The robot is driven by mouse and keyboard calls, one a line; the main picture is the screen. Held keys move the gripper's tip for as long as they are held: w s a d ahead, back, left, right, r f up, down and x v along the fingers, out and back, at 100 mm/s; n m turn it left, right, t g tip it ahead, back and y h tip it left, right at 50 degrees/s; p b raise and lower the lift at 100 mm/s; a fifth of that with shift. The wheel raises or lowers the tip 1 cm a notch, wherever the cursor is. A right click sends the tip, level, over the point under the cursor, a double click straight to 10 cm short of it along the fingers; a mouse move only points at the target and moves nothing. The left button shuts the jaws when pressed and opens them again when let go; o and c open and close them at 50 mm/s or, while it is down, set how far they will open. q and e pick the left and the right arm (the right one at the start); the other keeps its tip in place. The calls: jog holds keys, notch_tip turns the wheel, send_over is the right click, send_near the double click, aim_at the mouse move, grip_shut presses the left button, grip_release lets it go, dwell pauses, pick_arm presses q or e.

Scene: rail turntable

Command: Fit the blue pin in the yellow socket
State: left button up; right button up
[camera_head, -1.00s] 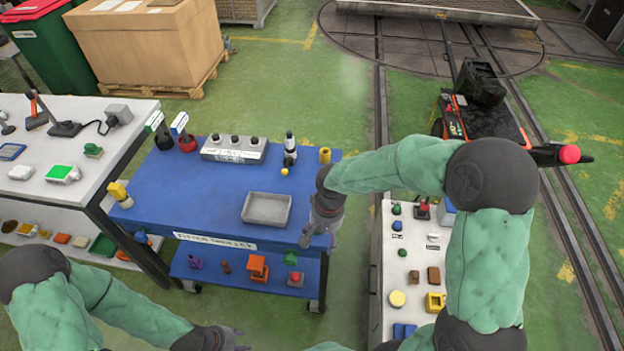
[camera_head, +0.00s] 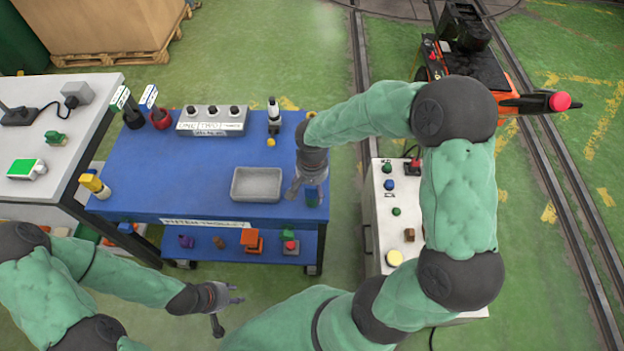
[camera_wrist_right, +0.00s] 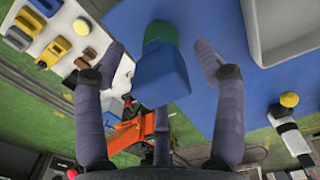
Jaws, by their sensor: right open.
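A blue piece with a green collar, which looks like the blue pin (camera_wrist_right: 160,78), stands upright at the trolley's right front corner. It also shows in the head view (camera_head: 312,196). My right gripper (camera_head: 303,194) is open around it, with a finger on either side and visible gaps in the right wrist view (camera_wrist_right: 160,65). A yellow piece (camera_head: 311,114) at the trolley's back right is partly hidden by my right arm. Another yellow piece (camera_head: 94,185) is at its left edge. I cannot tell which is the socket. My left gripper (camera_head: 230,306) is open and empty before the trolley.
A white bench (camera_head: 378,215) with small parts stands to the right. The trolley's middle left is clear.

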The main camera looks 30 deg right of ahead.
jog(key=shift+f, duration=1.2)
jog(key=shift+c, duration=0.3)
jog(key=shift+r, duration=0.1)
jog(key=c, duration=1.4)
